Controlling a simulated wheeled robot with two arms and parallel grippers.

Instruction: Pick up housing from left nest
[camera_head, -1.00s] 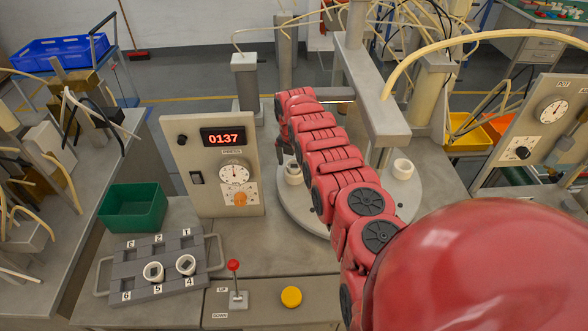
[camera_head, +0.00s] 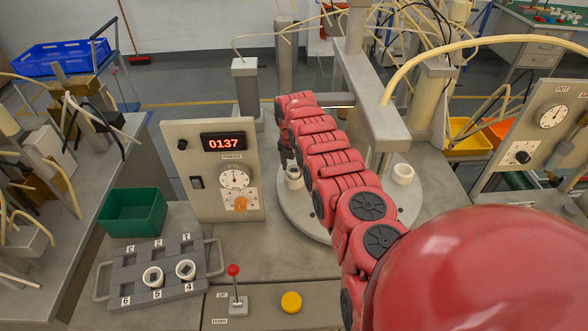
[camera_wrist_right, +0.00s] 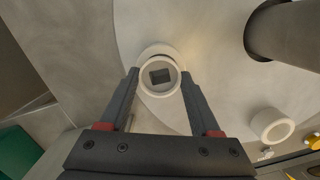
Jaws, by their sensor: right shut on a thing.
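A white round housing (camera_head: 293,179) with a dark square opening is at the left side of the round grey turntable (camera_head: 320,222). In the right wrist view the housing (camera_wrist_right: 160,76) sits between the two fingertips. My right gripper (camera_head: 287,163) reaches down on it and is shut on it; the gripper also shows in the right wrist view (camera_wrist_right: 160,84). A pale ring shows just behind the housing there; I cannot tell if the housing is clear of its nest. My left gripper is not in view.
Another white ring-shaped part (camera_head: 403,173) is at the turntable's right. A press column and beam (camera_head: 370,85) stand over the turntable. A panel reading 0137 (camera_head: 215,170) stands left. A grey numbered tray (camera_head: 130,268) holds two white housings, near a green bin (camera_head: 133,212) and a red-knobbed lever (camera_head: 234,283).

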